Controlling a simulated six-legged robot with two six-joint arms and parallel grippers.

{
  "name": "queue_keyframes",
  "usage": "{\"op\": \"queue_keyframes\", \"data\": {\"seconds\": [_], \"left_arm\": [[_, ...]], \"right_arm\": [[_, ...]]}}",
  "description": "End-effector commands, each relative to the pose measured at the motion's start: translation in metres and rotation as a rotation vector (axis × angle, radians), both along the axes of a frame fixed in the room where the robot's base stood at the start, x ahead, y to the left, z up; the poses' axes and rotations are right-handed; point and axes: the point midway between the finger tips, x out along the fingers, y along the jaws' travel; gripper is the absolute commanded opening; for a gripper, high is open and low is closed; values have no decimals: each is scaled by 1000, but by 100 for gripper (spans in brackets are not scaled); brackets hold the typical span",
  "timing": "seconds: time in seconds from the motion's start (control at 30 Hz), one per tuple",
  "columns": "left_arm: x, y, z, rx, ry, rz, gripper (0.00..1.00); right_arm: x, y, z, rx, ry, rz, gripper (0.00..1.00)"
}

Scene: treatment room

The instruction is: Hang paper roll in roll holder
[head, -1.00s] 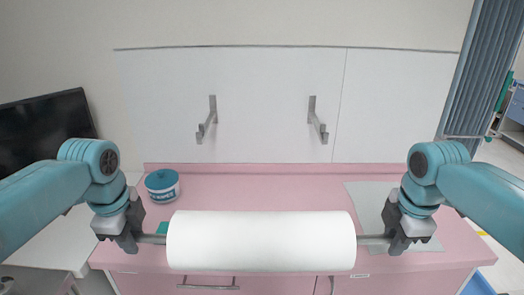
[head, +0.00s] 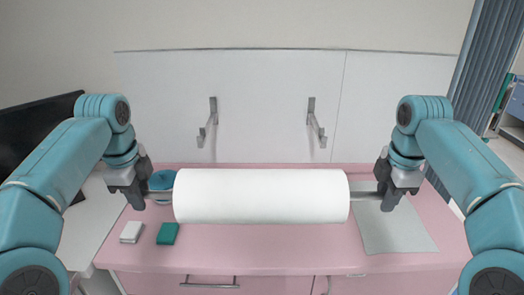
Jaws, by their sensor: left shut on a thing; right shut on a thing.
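The white paper roll (head: 261,196) is held level above the pink counter, with a grey rod sticking out at both ends. My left gripper (head: 138,203) is shut on the rod's left end. My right gripper (head: 388,203) is shut on the rod's right end. The roll holder is two grey metal hooks on the white wall panel, a left bracket (head: 211,117) and a right bracket (head: 314,117). Both brackets are empty. The roll appears below them in the picture and apart from them.
The pink counter (head: 290,250) carries a blue-lidded tub (head: 161,181), partly hidden by my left gripper and the roll. A white box (head: 131,232), a green box (head: 167,233) and a grey sheet (head: 400,235) lie on it. A dark monitor (head: 30,135) stands at left.

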Motion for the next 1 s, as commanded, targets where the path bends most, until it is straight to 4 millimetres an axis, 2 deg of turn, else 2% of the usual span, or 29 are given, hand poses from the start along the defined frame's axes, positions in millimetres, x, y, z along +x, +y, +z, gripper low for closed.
{"op": "queue_keyframes", "data": {"seconds": [0.07,0.33,1.0], "left_arm": [[4,0,8,0,-4,1,0],[12,0,17,1,-4,1,0],[16,0,19,1,-3,1,0]], "right_arm": [[4,0,8,0,-4,-1,0],[12,0,16,-1,-3,0,0],[16,-1,19,-1,-3,-1,0]]}}
